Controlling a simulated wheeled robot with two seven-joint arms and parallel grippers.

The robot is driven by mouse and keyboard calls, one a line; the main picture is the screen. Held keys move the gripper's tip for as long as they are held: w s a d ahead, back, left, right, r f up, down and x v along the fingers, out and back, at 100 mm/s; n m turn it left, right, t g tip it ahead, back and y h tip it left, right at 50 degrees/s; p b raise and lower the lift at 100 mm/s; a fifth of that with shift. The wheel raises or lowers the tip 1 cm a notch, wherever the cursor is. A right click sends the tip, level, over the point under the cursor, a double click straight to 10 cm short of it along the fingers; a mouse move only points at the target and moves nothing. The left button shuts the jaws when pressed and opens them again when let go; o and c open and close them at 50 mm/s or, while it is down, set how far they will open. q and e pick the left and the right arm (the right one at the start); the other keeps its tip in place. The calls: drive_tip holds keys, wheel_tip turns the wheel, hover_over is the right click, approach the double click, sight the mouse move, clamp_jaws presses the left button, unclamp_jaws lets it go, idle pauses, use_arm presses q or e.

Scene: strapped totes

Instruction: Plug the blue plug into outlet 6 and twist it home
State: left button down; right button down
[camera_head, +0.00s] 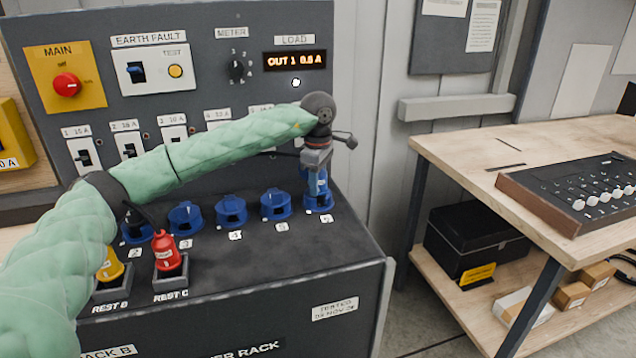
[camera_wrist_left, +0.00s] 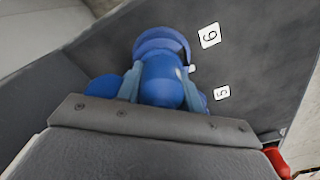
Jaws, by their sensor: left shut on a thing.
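My left gripper (camera_head: 317,168) is shut on the blue plug (camera_head: 318,184), which stands roughly upright at outlet 6 (camera_head: 319,202), the rightmost blue socket of the row. In the left wrist view the gripper (camera_wrist_left: 160,92) has its two fingers on either side of the plug body (camera_wrist_left: 163,78). The round blue rim of outlet 6 (camera_wrist_left: 160,42) shows just beyond the plug, beside label 6. The plug's lower end is hidden, so I cannot tell how deep it sits or how far it is turned. My right gripper is not in view.
Outlet 5 (camera_head: 276,206) and outlet 4 (camera_head: 231,211) stand left of outlet 6. A red plug (camera_head: 165,249) rests in rest C, and a yellow plug (camera_head: 109,266) in rest B. The load display (camera_head: 295,61) reads "OUT 1 0.6 A" or similar. A workbench (camera_head: 480,150) stands at right.

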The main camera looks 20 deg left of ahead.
use_arm(q)
drive_tip(key=c, duration=0.8)
unclamp_jaws()
drive_tip(key=shift+c, duration=0.2)
drive_tip(key=shift+r, duration=0.1)
